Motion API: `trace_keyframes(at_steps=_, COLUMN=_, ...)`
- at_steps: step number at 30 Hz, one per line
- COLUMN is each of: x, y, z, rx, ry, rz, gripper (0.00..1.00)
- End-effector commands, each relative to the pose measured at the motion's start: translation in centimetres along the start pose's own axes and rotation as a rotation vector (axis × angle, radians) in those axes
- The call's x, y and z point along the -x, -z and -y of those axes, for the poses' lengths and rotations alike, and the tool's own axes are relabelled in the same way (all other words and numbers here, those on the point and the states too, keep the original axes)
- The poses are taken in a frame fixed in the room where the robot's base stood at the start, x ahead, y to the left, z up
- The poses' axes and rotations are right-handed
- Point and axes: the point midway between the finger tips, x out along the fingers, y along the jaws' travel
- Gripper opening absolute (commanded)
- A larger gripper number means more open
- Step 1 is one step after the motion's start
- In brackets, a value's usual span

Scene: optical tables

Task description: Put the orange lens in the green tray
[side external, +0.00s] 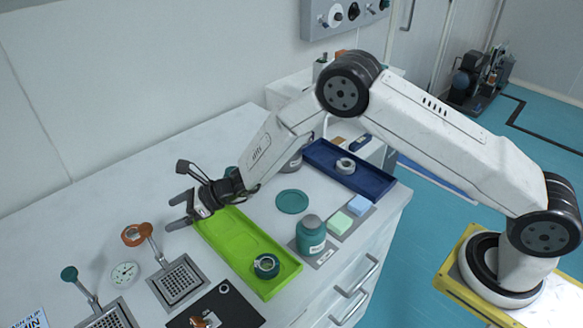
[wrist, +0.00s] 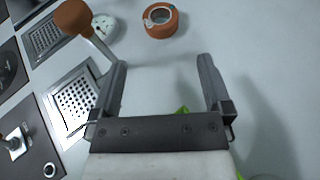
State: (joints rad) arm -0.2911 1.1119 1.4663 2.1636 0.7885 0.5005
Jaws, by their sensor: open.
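The orange lens (wrist: 149,27) is a short orange ring lying on the white table, just beyond my fingertips in the wrist view. In the side external view the orange lens (side external: 130,236) sits left of the gripper, close to an orange-knobbed lever. The lime-green tray (side external: 222,236) lies to the right of and below my gripper, with a dark green lens (side external: 267,265) in its near end. My gripper (side external: 177,212) is open and empty above the table by the tray's far left end. The open fingers also show in the wrist view (wrist: 162,64).
A perforated plate (wrist: 74,101) with an orange-knobbed lever (wrist: 73,17) stands left of the fingers. A round dial (side external: 124,275) is near the lens. A blue tray (side external: 372,184) holding a pale ring, a teal bottle (side external: 310,238) and colored blocks are on the right.

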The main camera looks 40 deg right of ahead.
Motion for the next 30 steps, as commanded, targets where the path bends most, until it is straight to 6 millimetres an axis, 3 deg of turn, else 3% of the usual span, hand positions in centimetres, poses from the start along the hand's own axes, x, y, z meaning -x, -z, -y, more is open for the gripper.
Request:
trace_keyframes(at_steps=20, x=0.3, y=-0.1, z=0.0, rx=0.012, ry=-0.004, rz=-0.007, gripper=1.00)
trace_keyframes(at_steps=26, x=1.9, y=-0.3, z=-0.5, rx=0.103, ry=-0.044, rz=-0.057, gripper=1.00)
trace_keyframes(at_steps=30, x=4.2, y=-0.4, z=-1.3, rx=0.234, ry=-0.102, rz=-0.128, gripper=1.00)
